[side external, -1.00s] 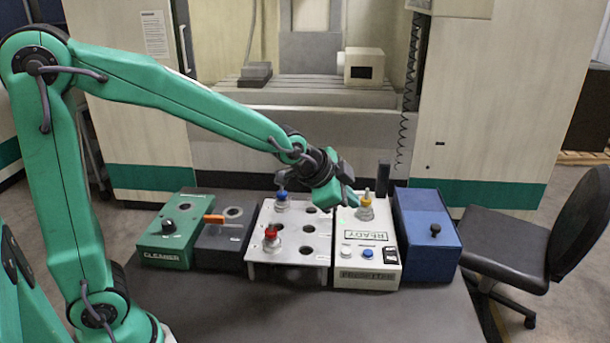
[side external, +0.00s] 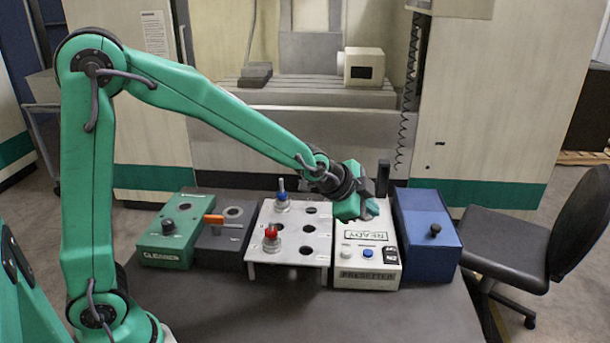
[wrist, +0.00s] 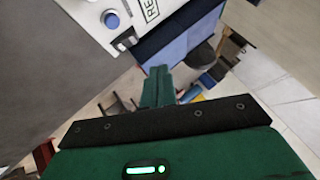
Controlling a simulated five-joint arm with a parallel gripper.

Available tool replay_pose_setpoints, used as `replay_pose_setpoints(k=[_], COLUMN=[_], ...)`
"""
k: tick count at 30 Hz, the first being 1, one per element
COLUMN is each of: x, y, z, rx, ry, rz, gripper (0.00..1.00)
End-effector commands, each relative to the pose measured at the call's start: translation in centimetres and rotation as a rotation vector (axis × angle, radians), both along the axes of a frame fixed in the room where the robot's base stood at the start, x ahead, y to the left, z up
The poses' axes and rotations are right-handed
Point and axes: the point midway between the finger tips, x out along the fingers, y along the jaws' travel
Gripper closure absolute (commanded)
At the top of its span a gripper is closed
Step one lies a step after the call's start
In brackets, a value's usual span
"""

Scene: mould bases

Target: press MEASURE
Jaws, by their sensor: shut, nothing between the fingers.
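The white presetter box (side external: 352,272) has a display reading READY (side external: 367,238), a white button (side external: 346,251), a blue button (side external: 368,254) and a black switch (side external: 390,254). I cannot read which button is marked MEASURE. My gripper (side external: 372,209) is shut and empty, over the back part of the presetter, behind the display in the side view. In the wrist view the shut fingers (wrist: 158,86) are apart from the blue button (wrist: 111,19), which shows at the top. The yellow-topped tool holder is hidden by my gripper.
Left of the presetter stands a white rack (side external: 262,258) with a red-topped holder (side external: 271,238) and a blue-topped one (side external: 282,196). Further left are a dark box with an orange lever (side external: 214,218) and the green cleaner (side external: 165,242). A blue box (side external: 425,225) stands right.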

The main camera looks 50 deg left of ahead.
Motion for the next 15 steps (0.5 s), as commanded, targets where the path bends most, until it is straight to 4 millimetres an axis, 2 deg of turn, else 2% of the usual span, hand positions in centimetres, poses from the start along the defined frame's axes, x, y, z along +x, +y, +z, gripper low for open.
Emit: replay_pose_setpoints(k=[8,15], x=[0.0,0.0], y=[0.0,0.0], z=[-1.6,-4.1], rx=[0.0,0.0], ry=[0.002,0.004], rz=[0.001,0.001], gripper=[1.0,1.0])
